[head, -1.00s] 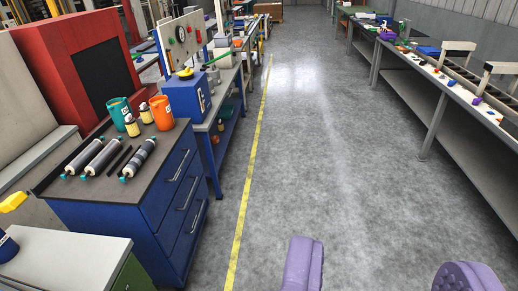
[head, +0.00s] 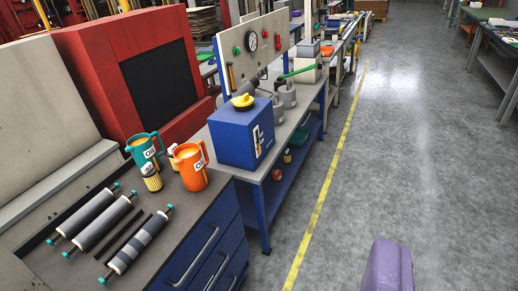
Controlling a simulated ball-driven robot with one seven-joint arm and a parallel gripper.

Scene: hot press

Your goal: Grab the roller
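Three rollers with teal ends lie side by side on the dark top of a blue cabinet (head: 205,235) at the lower left. The left roller (head: 84,216) and the middle roller (head: 104,224) are grey. The right roller (head: 140,240) has light and dark bands. Two thin dark bars (head: 118,234) lie between the middle and right rollers. Only one purple part of my gripper (head: 388,268) shows, at the bottom edge right of centre. It is well to the right of the rollers and touches nothing visible. The rest of my gripper is out of frame, so its opening is hidden.
A teal oil jug (head: 141,150), an orange oil jug (head: 191,172) and a small yellow bottle (head: 152,178) stand behind the rollers. A blue box (head: 243,135) sits on the adjoining bench. A red press (head: 100,80) stands behind. Open floor (head: 400,170) lies to the right.

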